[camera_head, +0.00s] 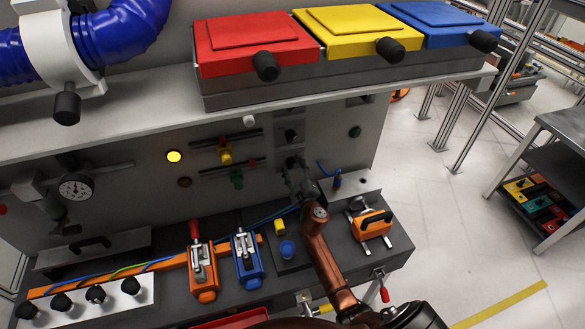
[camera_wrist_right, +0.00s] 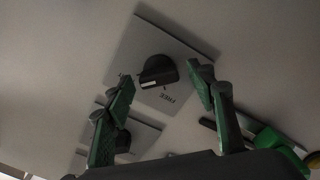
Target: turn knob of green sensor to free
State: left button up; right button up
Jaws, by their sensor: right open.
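The green sensor (camera_head: 236,178) sits on a rail on the upright grey panel, below the yellow sensor (camera_head: 225,155). It shows as a green block in the right wrist view (camera_wrist_right: 278,148). A black knob (camera_wrist_right: 158,71) sits on a pale plate (camera_wrist_right: 190,50) with the word FREE beside it. My right gripper (camera_head: 296,166) is at the panel, right of the green sensor. In the wrist view its two green fingertips (camera_wrist_right: 164,81) are open on either side of the knob, with gaps showing. Whether the knob points at FREE is unclear. The left gripper is out of view.
Another knob plate (camera_head: 290,135) is just above my right gripper. A shelf with red, yellow and blue boxes (camera_head: 255,42) overhangs the panel.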

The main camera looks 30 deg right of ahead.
jog(key=shift+w, duration=0.1)
jog(key=c, duration=1.1)
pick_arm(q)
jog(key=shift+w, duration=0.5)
pick_arm(e)
jog(key=shift+n, duration=0.3)
jog(key=shift+c, duration=0.3)
jog(key=n+b, duration=0.1)
jog(key=n, duration=0.3)
jog(key=shift+f, duration=0.15)
jog(key=n, duration=0.4)
jog(key=shift+n+b, duration=0.35)
jog(key=shift+n, duration=0.05)
jog(key=n, duration=0.4)
jog(key=shift+f+n, duration=0.1)
jog(key=shift+n, duration=0.2)
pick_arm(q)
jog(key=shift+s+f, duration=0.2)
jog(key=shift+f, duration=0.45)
pick_arm(e)
jog(key=shift+n, duration=2.2)
